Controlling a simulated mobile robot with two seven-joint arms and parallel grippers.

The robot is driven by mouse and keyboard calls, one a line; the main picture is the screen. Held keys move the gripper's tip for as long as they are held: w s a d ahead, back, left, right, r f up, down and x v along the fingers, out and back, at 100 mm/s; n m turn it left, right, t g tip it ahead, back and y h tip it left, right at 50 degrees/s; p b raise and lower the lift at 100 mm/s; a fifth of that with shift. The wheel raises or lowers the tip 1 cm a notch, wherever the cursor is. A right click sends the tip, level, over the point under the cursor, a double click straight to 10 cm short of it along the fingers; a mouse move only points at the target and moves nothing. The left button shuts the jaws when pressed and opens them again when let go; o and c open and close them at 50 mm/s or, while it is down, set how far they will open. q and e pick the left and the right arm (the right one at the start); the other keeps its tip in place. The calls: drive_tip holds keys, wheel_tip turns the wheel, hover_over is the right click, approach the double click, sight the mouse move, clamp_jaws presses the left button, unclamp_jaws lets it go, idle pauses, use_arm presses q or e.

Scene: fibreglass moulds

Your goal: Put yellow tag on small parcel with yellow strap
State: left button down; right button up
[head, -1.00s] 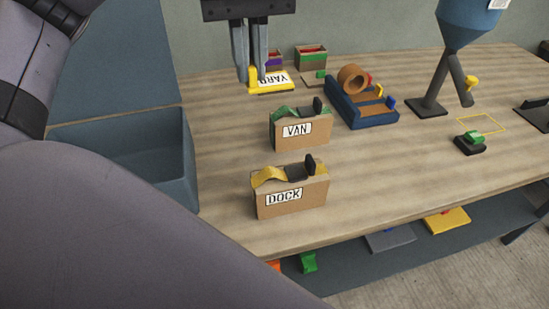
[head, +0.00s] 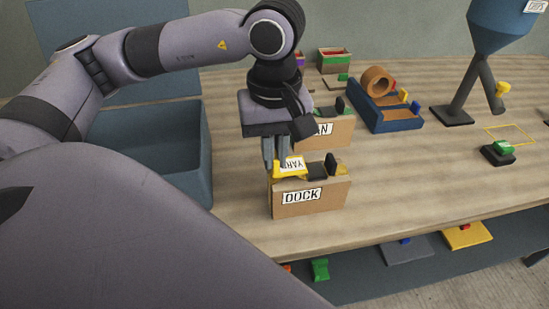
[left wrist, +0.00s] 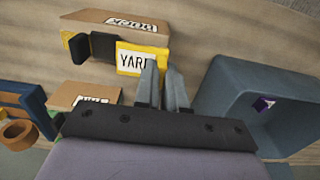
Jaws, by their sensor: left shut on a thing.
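The small parcel with the yellow strap (head: 310,200) is a brown box labelled DOCK, with a black block on its right end. The yellow tag (head: 290,166), with a white face reading YARD, is over the parcel's left end and hides most of the strap. My left gripper (head: 274,160) is shut on the tag, its fingers pointing down. In the left wrist view the tag (left wrist: 142,62) lies at the fingertips (left wrist: 162,68), over the parcel (left wrist: 95,17). I cannot tell whether the tag touches the parcel. My right gripper is not in view.
The VAN parcel (head: 335,131) stands close behind, partly hidden by my left gripper. A blue tray (head: 388,123) with a tape roll (head: 376,80) is at the back. A blue-grey bin (head: 155,150) is at the left.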

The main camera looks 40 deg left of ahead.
use_arm(q)
wheel_tip(320, 180, down, 2)
drive_tip(key=shift+f, duration=0.2)
drive_tip(key=shift+f+b, duration=0.15)
drive_tip(key=shift+b, duration=0.15)
drive_tip(key=c, duration=1.2)
unclamp_jaws()
